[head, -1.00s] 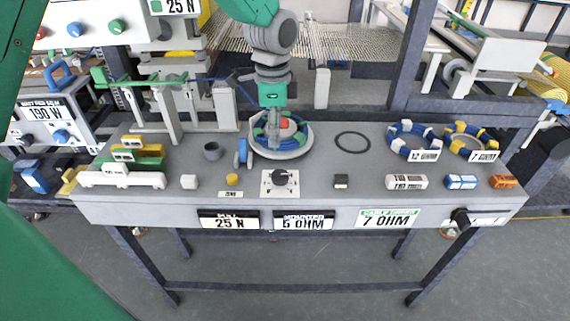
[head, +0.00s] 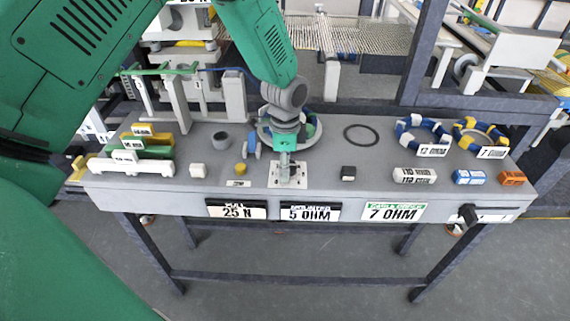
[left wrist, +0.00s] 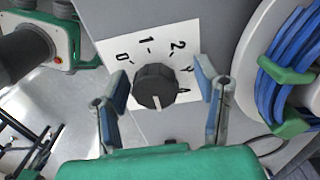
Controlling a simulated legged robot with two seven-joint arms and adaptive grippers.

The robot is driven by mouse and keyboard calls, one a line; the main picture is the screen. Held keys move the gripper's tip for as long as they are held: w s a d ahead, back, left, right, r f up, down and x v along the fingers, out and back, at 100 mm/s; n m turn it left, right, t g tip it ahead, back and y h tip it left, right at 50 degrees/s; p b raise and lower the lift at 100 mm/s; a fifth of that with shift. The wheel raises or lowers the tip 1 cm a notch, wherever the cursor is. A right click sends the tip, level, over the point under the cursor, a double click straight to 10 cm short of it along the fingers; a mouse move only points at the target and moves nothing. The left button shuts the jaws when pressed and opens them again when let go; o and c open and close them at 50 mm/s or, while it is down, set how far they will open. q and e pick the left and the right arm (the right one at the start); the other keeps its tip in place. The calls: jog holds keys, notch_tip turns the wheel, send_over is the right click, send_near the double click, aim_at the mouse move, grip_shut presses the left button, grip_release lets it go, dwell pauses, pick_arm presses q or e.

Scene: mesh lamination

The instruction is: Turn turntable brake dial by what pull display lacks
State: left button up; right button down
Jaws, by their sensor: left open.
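The black brake dial (left wrist: 155,86) sits on a white plate (left wrist: 128,50) in the left wrist view. Its scale shows 0, 1 and 2; further marks are partly hidden by a finger. A white line on the knob points toward the bottom of that view. My left gripper (left wrist: 163,80) is open, with a finger on each side of the dial; contact cannot be told. In the head view my left gripper (head: 286,172) points down over the plate and hides the dial. The pull display (head: 237,210) reads 25 N. The turntable (head: 314,137) with blue cable stands behind the gripper.
Other front displays read 5 OHM (head: 310,213) and 7 OHM (head: 395,212). A black knob (head: 467,214) projects at front right.

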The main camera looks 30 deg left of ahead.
pick_arm(q)
jog(key=shift+d+r, duration=0.15)
jog(key=shift+d, duration=0.2)
jog(key=shift+d+r, duration=0.1)
jog(key=shift+d, duration=0.2)
jog(key=c, duration=0.3)
jog(key=shift+d, duration=0.25)
jog(key=c, duration=0.8)
jog(key=shift+s+a, duration=0.15)
jog(key=shift+a, duration=0.35)
jog(key=shift+c, duration=0.2)
pick_arm(e)
jog(key=shift+d+f, duration=0.15)
jog(key=shift+d, duration=0.45)
pick_arm(q)
jog(key=shift+d, duration=0.15)
pick_arm(e)
jog(key=shift+d, duration=0.1)
